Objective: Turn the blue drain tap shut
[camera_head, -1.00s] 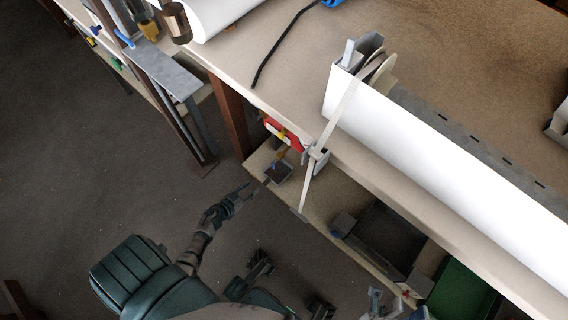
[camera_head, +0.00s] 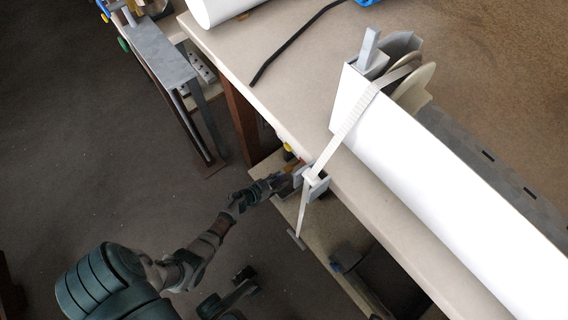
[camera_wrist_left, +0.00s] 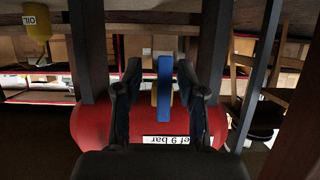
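The blue drain tap (camera_wrist_left: 165,82) shows in the left wrist view as an upright blue bar with a yellowish part behind it. It is in front of a red tank (camera_wrist_left: 90,125) with an upside-down white label reading "ef 9 bar". My left gripper (camera_wrist_left: 158,68) is open, with one dark finger on each side of the tap and a visible gap to each. Whether the tap is deep between the fingertips or just beyond them, I cannot tell. In the head view my left gripper (camera_head: 278,184) is by the bench's front edge; the tap cannot be made out there.
The bench top (camera_head: 290,100) overhangs the lower shelf (camera_head: 318,245). A long white profile (camera_head: 430,200) lies on the bench, with a pale strap (camera_head: 345,132) hanging over the edge close to my left gripper. A grey metal stand (camera_head: 165,60) is at upper left. Floor at left is clear.

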